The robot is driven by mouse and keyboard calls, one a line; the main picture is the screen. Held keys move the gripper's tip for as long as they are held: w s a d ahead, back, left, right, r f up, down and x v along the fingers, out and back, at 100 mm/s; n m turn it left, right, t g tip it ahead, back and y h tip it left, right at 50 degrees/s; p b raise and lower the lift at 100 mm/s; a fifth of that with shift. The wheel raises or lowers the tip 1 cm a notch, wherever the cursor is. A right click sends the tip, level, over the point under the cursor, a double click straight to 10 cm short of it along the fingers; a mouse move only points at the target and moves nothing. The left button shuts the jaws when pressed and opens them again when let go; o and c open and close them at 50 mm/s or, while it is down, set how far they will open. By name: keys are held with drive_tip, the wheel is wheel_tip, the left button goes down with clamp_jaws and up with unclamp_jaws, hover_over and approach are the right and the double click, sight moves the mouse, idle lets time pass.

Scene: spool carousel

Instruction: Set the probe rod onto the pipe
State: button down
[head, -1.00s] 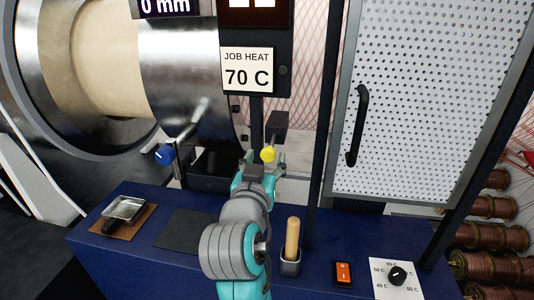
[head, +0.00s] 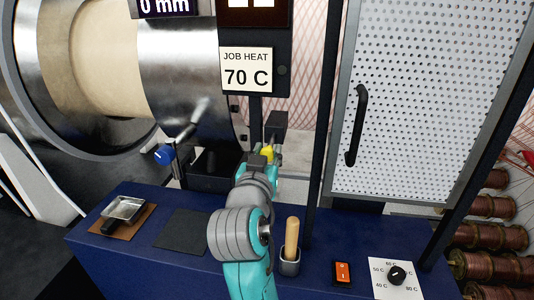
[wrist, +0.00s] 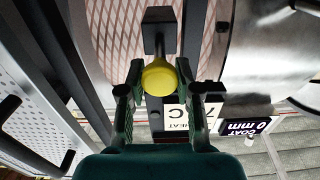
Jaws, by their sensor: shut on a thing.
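The probe rod (wrist: 158,48) shows in the wrist view as a short dark stem between a black block (wrist: 158,17) and a yellow ball knob (wrist: 159,77). My gripper (wrist: 160,84) is shut on the yellow knob, one finger on each side. In the head view my gripper (head: 266,158) partly hides the knob, below the black block (head: 276,121). The pipe is the large cylinder behind, with a silver stretch (head: 180,65) and a pink cross-hatched stretch (wrist: 112,35). The block lies in front of the hatched stretch; I cannot tell whether it touches.
A dark post with the JOB HEAT 70 C sign (head: 247,69) stands close behind my gripper. A blue-knobbed lever (head: 164,154) is to the left, a perforated door (head: 420,100) to the right. The blue bench (head: 165,260) holds a wooden-handled tool (head: 292,238) and a dial (head: 397,275).

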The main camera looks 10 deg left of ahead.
drive_tip(key=w, duration=0.5)
drive_tip(key=shift+w+d, duration=0.1)
drive_tip(key=shift+w, duration=0.3)
drive_tip(key=c, duration=0.8)
unclamp_jaws()
drive_tip(key=shift+w, duration=0.1)
approach(274, 135)
drive_tip(key=s, duration=0.5)
drive_tip(key=shift+s, duration=0.1)
